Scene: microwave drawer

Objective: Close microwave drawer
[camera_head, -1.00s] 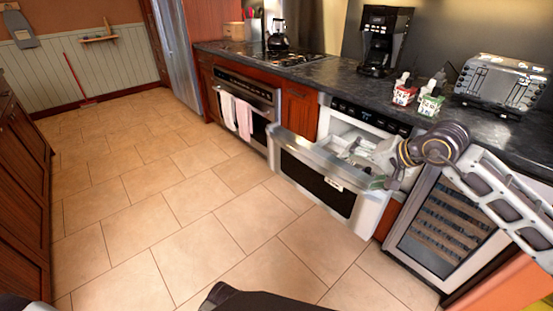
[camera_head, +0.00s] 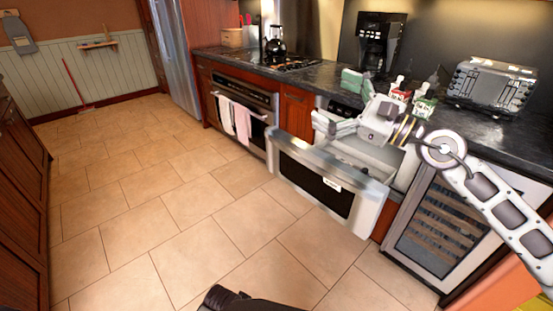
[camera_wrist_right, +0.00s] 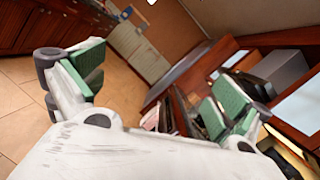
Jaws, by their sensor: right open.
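The microwave drawer (camera_head: 318,182) is pulled out from the cabinet under the counter, with its dark-windowed steel front standing away from the cabinet. Its pale inside (camera_head: 372,156) shows behind the front. My right gripper (camera_head: 342,104) is above the open drawer, near the counter's front edge, with its fingers pointing left. Its green-padded fingers are spread with nothing between them, as the right wrist view (camera_wrist_right: 155,88) also shows. The gripper and wrist hide part of the microwave's control panel and the drawer's back. My left gripper is not in view.
An oven (camera_head: 243,95) with towels is left of the drawer, a wine cooler (camera_head: 450,220) right.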

